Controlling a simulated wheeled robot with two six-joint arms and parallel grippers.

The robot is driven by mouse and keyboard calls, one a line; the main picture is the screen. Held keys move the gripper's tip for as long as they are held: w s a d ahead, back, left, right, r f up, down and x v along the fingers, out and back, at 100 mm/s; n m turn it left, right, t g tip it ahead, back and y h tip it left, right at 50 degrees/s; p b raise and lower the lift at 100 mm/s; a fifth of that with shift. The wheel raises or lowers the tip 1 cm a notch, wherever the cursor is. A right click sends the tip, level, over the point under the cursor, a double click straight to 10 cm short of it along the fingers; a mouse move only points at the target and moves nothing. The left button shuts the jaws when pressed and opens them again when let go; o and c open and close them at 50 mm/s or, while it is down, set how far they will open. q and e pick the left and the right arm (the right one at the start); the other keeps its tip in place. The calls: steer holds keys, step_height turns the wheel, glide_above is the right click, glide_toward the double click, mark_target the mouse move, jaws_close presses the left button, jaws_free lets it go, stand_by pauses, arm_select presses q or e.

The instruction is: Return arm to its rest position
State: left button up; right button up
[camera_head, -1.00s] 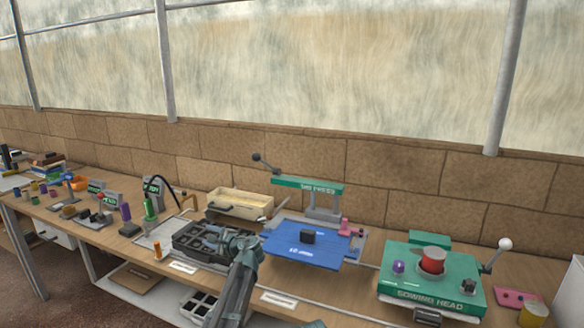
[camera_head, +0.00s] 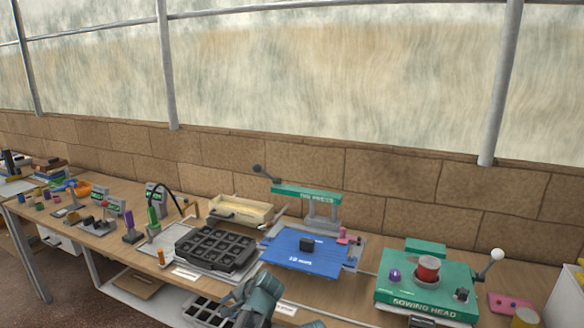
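My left arm (camera_head: 255,298) shows at the bottom edge, left of centre, below the front edge of the black cell tray. Its fingers are not clear, so I cannot tell whether that gripper is open or shut. A small grey-green piece at the bottom edge right of it may be part of my own arm. My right gripper is not in view. The black cell tray (camera_head: 215,247) lies on the bench, clear of the arm.
The blue press plate (camera_head: 300,262) carries a dark block (camera_head: 306,244) under the green press arm (camera_head: 307,195). The green sowing head (camera_head: 425,290) stands at the right. A wooden box (camera_head: 240,210) stands behind the tray. Small tools and bottles fill the bench's left.

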arm_select(q)
steer(key=s+d+n+g+h+p, duration=0.1)
steer(key=s+d, duration=0.3)
steer(key=s, duration=0.4)
steer(key=s+d+n+g+h+p, duration=0.1)
steer(key=s+d+g+h, duration=0.1)
steer(key=s, duration=0.5)
steer(key=s+d+f+n+g+h+p, duration=0.1)
steer(key=s+d+g+h, duration=0.1)
steer(key=s+d, duration=0.4)
steer(key=s, duration=0.2)
steer(key=shift+s+n+h+p, duration=0.3)
steer(key=shift+s+n+h, duration=0.05)
steer(key=shift+n+h, duration=0.05)
steer(key=shift+c, duration=0.4)
steer(key=shift+w, duration=0.1)
